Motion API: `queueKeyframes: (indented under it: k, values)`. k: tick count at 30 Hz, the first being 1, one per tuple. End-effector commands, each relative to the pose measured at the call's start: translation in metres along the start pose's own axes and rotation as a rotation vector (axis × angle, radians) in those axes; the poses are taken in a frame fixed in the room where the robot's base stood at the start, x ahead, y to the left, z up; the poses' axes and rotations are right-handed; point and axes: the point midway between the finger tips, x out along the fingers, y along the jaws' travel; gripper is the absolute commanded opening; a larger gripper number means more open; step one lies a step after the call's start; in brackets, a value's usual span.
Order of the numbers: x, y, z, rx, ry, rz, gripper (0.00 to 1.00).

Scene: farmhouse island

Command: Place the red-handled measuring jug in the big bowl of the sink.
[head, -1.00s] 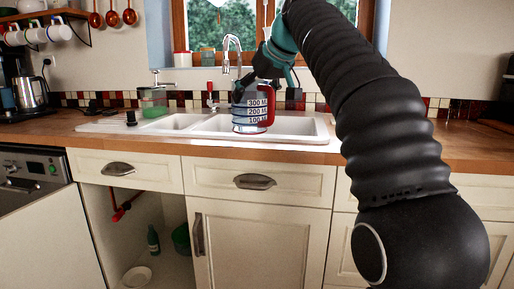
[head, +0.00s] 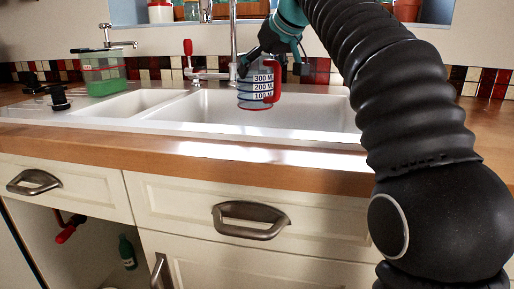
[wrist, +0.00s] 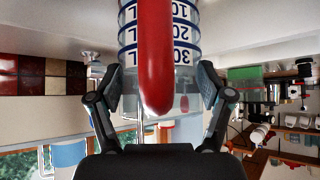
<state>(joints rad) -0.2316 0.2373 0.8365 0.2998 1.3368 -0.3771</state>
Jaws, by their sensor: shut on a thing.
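The measuring jug (head: 256,92) is clear, with blue bands, white volume labels and a red handle (head: 276,82). It is upright in the head view, in front of the big bowl of the sink (head: 315,108); whether its base touches anything I cannot tell. My gripper (head: 262,58) is shut on the jug near its top. In the wrist view the jug (wrist: 183,45) appears upside down, with the red handle between my gripper's two fingers (wrist: 160,92). The far part of the big bowl is partly hidden by the jug and my arm.
A smaller sink bowl (head: 135,103) lies to the left. A faucet (head: 233,40) and a red-handled tap (head: 189,55) stand behind the sink. The wooden counter edge (head: 180,150) runs along the front.

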Motion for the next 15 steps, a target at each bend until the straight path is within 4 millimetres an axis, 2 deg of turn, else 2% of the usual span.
queueKeyframes:
  k: [5,15]
  values:
    - [0.021,-0.017,0.003,-0.002,0.000,-0.001,0.15]
    - [0.078,-0.066,0.002,0.002,0.000,0.003,0.15]
